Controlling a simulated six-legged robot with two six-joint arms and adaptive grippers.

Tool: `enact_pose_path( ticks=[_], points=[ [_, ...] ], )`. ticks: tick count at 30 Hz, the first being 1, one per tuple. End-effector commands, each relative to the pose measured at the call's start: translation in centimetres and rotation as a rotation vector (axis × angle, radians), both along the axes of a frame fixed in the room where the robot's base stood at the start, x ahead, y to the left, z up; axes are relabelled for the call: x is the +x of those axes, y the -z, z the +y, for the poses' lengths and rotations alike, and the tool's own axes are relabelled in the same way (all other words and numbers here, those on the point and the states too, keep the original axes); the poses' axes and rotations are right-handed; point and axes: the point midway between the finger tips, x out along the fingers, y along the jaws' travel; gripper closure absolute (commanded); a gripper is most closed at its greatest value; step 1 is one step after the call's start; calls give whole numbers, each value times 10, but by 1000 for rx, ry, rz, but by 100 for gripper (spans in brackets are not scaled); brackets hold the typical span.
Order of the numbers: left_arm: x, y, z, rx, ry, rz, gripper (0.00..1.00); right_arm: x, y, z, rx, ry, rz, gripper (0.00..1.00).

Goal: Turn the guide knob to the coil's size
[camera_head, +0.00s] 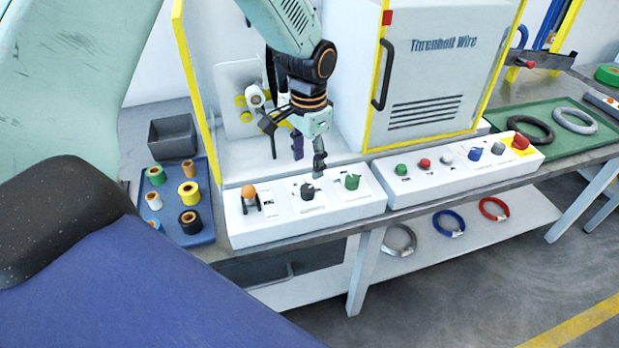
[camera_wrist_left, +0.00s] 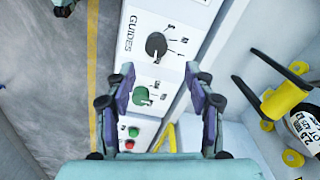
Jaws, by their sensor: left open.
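The guide knob is a dark round knob (camera_head: 307,191) on the white left control panel (camera_head: 258,233). In the left wrist view the knob (camera_wrist_left: 156,45) sits beside the printed word GUIDES, with S, M and L size marks around it. I cannot clearly tell which mark it points at. My left gripper (camera_head: 308,159) hangs above the panel close to this knob, open and empty. In the left wrist view its fingers (camera_wrist_left: 159,75) are spread apart, with the knob ahead of and between the tips. No finger visibly touches it. My right gripper is not seen.
A green knob (camera_head: 351,182) and an orange-topped lever (camera_head: 249,192) flank the guide knob. A blue tray of tape rolls (camera_head: 207,236) is at left. A dark coil (camera_head: 530,130) and a grey coil (camera_head: 575,121) lie on a green mat at right. The machine cabinet stands behind.

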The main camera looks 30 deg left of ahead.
Motion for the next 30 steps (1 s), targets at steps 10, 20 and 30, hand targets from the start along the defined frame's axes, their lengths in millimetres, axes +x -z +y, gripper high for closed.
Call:
enact_pose_path(
  ticks=[10, 20, 30],
  points=[
    [-6, 48, -2, 1, 2, 5, 46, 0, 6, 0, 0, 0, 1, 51],
    [-4, 77, -1, 2, 2, 2, 46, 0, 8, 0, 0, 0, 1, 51],
    [-1, 77, 0, 1, 2, 1, 53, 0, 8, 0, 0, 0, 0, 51]
  ],
)
